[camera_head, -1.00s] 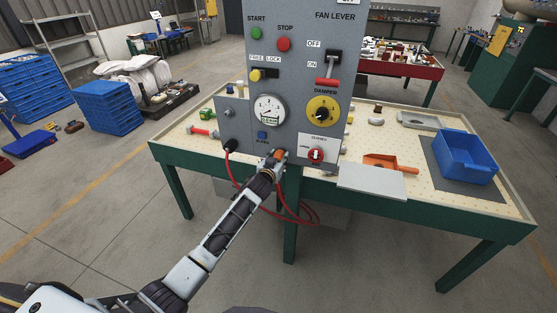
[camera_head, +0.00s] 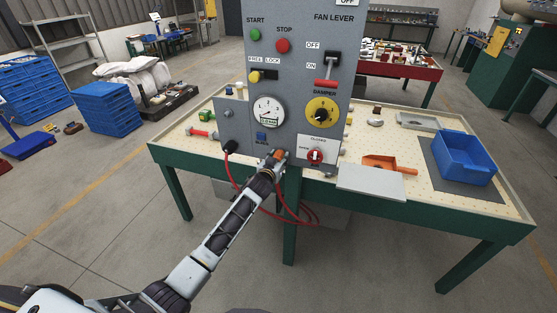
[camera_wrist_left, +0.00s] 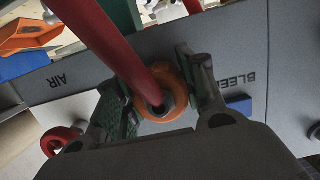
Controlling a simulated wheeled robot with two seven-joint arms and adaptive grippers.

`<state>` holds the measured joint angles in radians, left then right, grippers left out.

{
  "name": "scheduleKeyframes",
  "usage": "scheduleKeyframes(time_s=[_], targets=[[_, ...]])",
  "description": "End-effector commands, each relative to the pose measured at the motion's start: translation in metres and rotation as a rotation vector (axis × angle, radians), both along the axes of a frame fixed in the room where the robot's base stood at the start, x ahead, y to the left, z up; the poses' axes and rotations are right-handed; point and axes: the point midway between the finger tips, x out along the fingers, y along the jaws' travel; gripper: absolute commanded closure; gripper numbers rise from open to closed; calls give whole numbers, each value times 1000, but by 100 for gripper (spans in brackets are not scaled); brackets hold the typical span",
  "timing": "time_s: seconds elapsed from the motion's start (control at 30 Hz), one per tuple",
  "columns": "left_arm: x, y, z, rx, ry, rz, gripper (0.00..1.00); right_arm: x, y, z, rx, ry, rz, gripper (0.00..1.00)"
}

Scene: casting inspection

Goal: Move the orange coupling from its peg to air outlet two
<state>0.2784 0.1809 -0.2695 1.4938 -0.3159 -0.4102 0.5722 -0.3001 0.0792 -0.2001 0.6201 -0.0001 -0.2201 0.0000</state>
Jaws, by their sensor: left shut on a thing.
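The orange coupling (camera_head: 277,154) is at the lower edge of the grey panel in the head view, small and partly covered by my left gripper (camera_head: 275,160). In the left wrist view the orange coupling (camera_wrist_left: 178,99) is a ring around a metal end, with the red hose (camera_wrist_left: 108,42) running out of it. My left gripper (camera_wrist_left: 160,105) is shut on it, one finger on each side. The panel behind carries the labels AIR and BLEED. I cannot tell whether the coupling touches a peg or outlet behind it. My right gripper is not in view.
The grey panel (camera_head: 298,85) stands on the green-framed table (camera_head: 410,207). The red hose (camera_head: 236,180) loops below from a black fitting (camera_head: 230,147). A red-ringed knob (camera_head: 315,156) is close right of the gripper. A blue button (camera_head: 261,136) is above left.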

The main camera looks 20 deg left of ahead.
Motion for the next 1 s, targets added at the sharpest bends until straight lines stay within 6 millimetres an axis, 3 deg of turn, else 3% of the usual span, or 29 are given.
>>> scheduleKeyframes(time_s=[0.43,0.47,0.63,1.0], targets=[[5,0,2,0,-3,0,89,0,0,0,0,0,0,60],[5,0,2,0,-3,0,56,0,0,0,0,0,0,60],[5,0,1,0,-2,0,35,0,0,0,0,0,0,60],[4,0,0,0,0,0,35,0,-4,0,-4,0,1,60]])
